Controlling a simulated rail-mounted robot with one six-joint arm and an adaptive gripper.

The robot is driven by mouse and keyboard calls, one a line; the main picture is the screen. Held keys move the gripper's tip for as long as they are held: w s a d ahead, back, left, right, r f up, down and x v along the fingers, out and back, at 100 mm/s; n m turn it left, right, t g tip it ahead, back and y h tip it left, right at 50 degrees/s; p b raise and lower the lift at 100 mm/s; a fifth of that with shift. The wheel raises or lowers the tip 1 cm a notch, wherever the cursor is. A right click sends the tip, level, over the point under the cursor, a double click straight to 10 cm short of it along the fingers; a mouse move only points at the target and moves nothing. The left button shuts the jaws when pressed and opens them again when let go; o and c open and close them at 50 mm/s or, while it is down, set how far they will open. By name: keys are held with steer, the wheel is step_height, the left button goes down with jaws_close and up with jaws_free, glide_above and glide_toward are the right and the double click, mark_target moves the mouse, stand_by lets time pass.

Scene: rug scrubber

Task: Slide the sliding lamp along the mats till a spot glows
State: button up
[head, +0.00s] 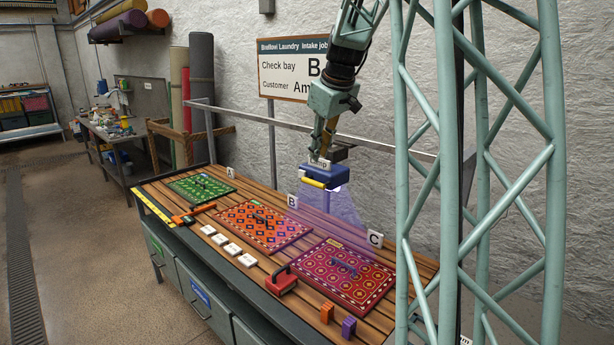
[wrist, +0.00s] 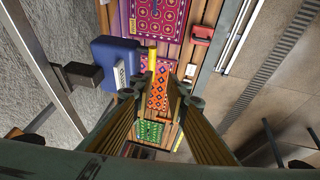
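The sliding lamp (head: 325,178) is a blue box with a yellow bar and a label, above the back edge of the table. It also shows in the wrist view (wrist: 112,55), with a dark block (wrist: 83,74) on its wall side. Its violet light spreads down over the red mat (head: 325,285) by tag C; I see no distinct glowing spot. The orange mat (head: 240,222) is in the middle and the green mat (head: 186,190) at the far end. My gripper (head: 322,148) is close above the lamp. In the wrist view its fingers (wrist: 160,95) are apart, with mats visible between them.
A metal rail (head: 380,146) runs behind the table by the wall. Tags B (head: 292,202) and C (head: 375,239) stand at the back.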

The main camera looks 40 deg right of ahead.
mark_target(315, 183)
steer(key=shift+w+d, duration=0.25)
steer(key=shift+d, duration=0.3)
steer(key=shift+w+d, duration=0.25)
steer(key=shift+d, duration=0.3)
steer(key=shift+f, duration=0.15)
steer(key=shift+p+x, duration=0.4)
steer(key=shift+x, duration=6.4)
jaws_close()
